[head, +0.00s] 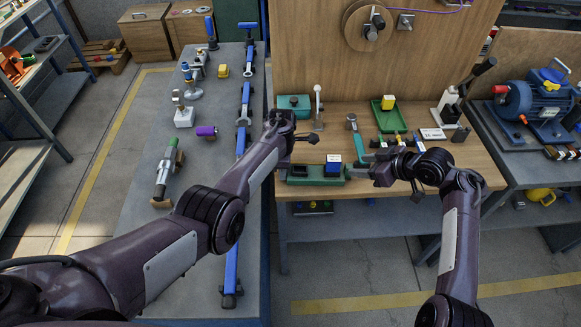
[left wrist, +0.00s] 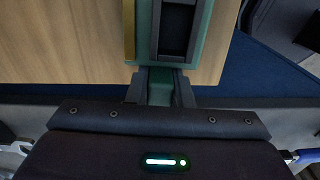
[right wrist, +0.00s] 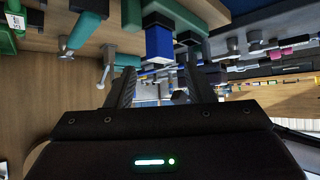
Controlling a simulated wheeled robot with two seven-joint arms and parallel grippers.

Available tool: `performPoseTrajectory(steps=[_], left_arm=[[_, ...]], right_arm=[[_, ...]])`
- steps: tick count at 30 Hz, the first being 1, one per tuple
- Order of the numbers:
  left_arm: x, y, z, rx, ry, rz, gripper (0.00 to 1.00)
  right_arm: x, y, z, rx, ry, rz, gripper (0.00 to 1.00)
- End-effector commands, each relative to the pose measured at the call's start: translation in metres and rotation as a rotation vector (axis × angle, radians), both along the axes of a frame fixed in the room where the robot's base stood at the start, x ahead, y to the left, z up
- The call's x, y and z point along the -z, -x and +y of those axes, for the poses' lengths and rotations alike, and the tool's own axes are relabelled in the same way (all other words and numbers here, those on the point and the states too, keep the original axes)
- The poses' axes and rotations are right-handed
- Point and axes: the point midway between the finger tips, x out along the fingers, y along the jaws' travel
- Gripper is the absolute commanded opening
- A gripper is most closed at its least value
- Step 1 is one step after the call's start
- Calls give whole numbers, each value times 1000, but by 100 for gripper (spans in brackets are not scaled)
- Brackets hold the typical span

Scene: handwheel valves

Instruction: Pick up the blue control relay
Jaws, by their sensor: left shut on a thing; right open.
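My left gripper (left wrist: 160,88) is shut on the end of this base, beside a dark slot. My right gripper (right wrist: 160,85) is open and empty, to the right of the relay in the head view. In the right wrist view the relay (right wrist: 159,43) appears between the fingers' lines but beyond their tips, apart from them.
A green tray (head: 378,119) with a yellow block (head: 388,102) lies further back. A teal box (head: 294,103) and a grey lever (head: 318,105) stand behind the base. A teal-handled tool (head: 356,140) is close behind my right gripper. The bench's front edge is near.

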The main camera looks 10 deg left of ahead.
Motion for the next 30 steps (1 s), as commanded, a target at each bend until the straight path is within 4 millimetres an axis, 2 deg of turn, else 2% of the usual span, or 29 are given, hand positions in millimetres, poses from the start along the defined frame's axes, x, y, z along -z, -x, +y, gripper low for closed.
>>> performPoseTrajectory(steps=[5, 8, 15, 21, 24, 30], left_arm=[[0, 0, 0, 0, 0, 0, 0], [0, 0, 0, 0, 0, 0, 0], [0, 0, 0, 0, 0, 0, 0], [0, 0, 0, 0, 0, 0, 0], [0, 0, 0, 0, 0, 0, 0], [0, 0, 0, 0, 0, 0, 0]], right_arm=[[-11, -2, 19, -178, 145, -130, 48], [-20, -3, 36, -390, 312, -275, 48], [-37, 0, 68, -1035, 779, -643, 48], [-45, 1, 75, -1531, 1088, -832, 48], [-47, 0, 75, -1707, 1184, -878, 48], [-46, -1, 75, -1877, 1265, -909, 48]])
